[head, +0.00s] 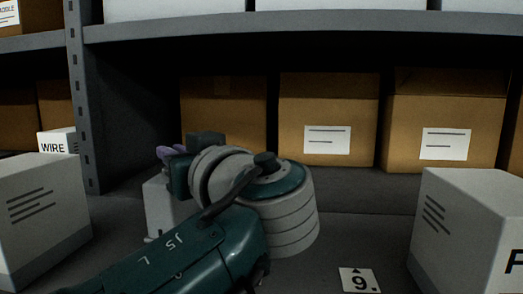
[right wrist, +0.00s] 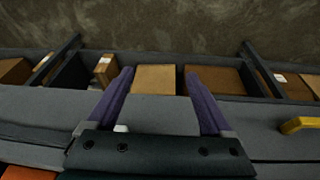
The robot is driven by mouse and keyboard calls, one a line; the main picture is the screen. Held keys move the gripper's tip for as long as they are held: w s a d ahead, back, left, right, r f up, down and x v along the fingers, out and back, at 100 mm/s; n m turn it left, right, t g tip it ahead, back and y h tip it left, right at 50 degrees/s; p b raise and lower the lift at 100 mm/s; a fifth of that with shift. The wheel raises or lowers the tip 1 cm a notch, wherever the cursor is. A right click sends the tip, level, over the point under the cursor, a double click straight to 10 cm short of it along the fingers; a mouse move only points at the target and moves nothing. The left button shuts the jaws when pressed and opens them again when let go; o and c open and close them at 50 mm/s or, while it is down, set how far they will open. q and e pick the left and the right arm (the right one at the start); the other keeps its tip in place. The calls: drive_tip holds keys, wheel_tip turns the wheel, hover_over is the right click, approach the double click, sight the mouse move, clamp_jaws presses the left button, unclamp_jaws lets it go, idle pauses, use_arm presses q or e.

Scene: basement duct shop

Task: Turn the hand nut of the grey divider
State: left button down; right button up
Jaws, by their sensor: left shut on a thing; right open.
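My left gripper (head: 172,153) is in the middle left of the head view, over the grey shelf. Its purple fingers show only in part behind its dark body and my arm. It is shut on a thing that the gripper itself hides. A light grey piece (head: 160,205) stands just below and behind it, mostly covered by my arm. I cannot tell whether this is the grey divider. I cannot make out the hand nut in either view. My right gripper (right wrist: 158,75) is open, with nothing between its two purple fingers in the right wrist view.
Brown cartons (head: 327,110) with white labels stand at the back of the shelf. Pale boxes stand at the front left (head: 40,215) and front right (head: 465,230). A yellow thing (right wrist: 303,124) shows in the right wrist view.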

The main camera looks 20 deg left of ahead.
use_arm(q)
drive_tip(key=shift+s+t, duration=0.1)
drive_tip(key=shift+t, duration=0.2)
drive_tip(key=m+t+h, duration=0.1)
drive_tip(key=m+t+h+p, duration=0.1)
drive_tip(key=m+t, duration=0.1)
drive_tip(key=shift+s+a+r+h, duration=0.1)
drive_tip(key=shift+s+a+h, duration=0.05)
drive_tip(key=shift+h, duration=0.25)
drive_tip(key=m+t+h, duration=0.1)
drive_tip(key=h, duration=0.1)
drive_tip(key=m+t+h, duration=0.2)
drive_tip(key=shift+s+a, duration=0.15)
drive_tip(key=shift+a, duration=0.05)
drive_tip(key=shift+a+m+t+h+p, duration=0.15)
drive_tip(key=shift+m+t+h+p, duration=0.55)
drive_tip(key=shift+m+h, duration=1.2)
drive_tip(key=shift+t+h, duration=0.3)
drive_tip(key=shift+h, duration=0.2)
drive_tip(key=c, duration=0.9)
unclamp_jaws()
